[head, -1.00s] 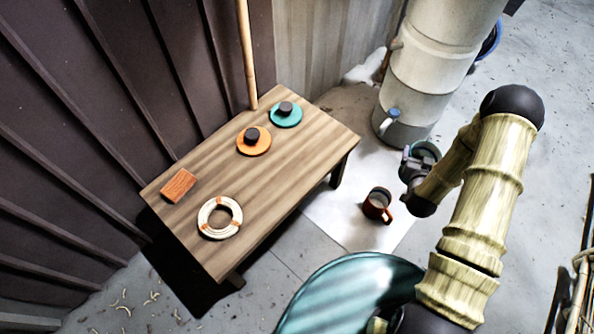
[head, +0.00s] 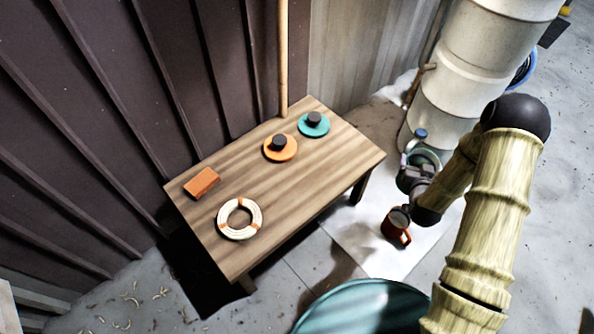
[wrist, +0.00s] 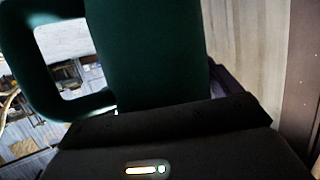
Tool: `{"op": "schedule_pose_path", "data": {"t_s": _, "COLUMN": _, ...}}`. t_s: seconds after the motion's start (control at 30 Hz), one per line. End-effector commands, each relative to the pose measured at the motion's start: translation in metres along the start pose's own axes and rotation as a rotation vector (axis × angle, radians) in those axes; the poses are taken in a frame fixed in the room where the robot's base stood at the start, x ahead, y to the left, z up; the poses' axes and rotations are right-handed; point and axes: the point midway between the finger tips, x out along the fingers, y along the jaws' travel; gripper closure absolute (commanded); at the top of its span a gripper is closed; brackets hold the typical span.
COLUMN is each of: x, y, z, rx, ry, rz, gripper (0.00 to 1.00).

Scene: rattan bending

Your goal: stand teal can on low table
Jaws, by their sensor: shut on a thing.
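My gripper (head: 415,175) is shut on the teal can (head: 424,156), which is partly hidden behind it in the head view. In the wrist view the can (wrist: 150,55) is large and dark green, with a looped handle on its left. My gripper holds it in the air, just right of the low table (head: 300,185) in the picture. On the table's far end are a teal disc with a dark knob (head: 313,124) and an orange disc with a dark knob (head: 280,148).
An orange block (head: 202,183) and a pale ring with orange bands (head: 240,218) lie on the table's left part. The middle and right front of the tabletop are clear. A pale barrel (head: 467,85) stands behind.

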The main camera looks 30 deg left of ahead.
Motion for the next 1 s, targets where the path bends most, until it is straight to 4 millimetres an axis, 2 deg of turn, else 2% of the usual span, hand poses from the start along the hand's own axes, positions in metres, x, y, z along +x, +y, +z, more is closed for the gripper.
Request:
{"op": "schedule_pose_path", "data": {"t_s": 0.03, "x": 0.007, "y": -0.021, "z": -0.008, "rx": -0.018, "ry": 0.013, "rz": -0.044, "gripper": 0.81}}
{"op": "schedule_pose_path", "data": {"t_s": 0.1, "x": 0.011, "y": -0.05, "z": -0.019, "rx": -0.037, "ry": 0.013, "rz": -0.102, "gripper": 0.81}}
{"op": "schedule_pose_path", "data": {"t_s": 0.27, "x": 0.01, "y": -0.119, "z": -0.042, "rx": -0.083, "ry": 0.011, "rz": -0.232, "gripper": 0.81}}
{"op": "schedule_pose_path", "data": {"t_s": 0.5, "x": -0.015, "y": -0.223, "z": -0.072, "rx": -0.156, "ry": 0.007, "rz": -0.415, "gripper": 0.81}}
{"op": "schedule_pose_path", "data": {"t_s": 0.6, "x": -0.028, "y": -0.253, "z": -0.079, "rx": -0.178, "ry": 0.003, "rz": -0.467, "gripper": 0.81}}
{"op": "schedule_pose_path", "data": {"t_s": 0.7, "x": -0.037, "y": -0.27, "z": -0.085, "rx": -0.191, "ry": 0.0, "rz": -0.497, "gripper": 0.81}}
{"op": "schedule_pose_path", "data": {"t_s": 0.77, "x": -0.04, "y": -0.275, "z": -0.086, "rx": -0.195, "ry": 0.0, "rz": -0.505, "gripper": 0.81}}
{"op": "schedule_pose_path", "data": {"t_s": 1.0, "x": -0.041, "y": -0.276, "z": -0.088, "rx": -0.196, "ry": -0.002, "rz": -0.508, "gripper": 0.81}}
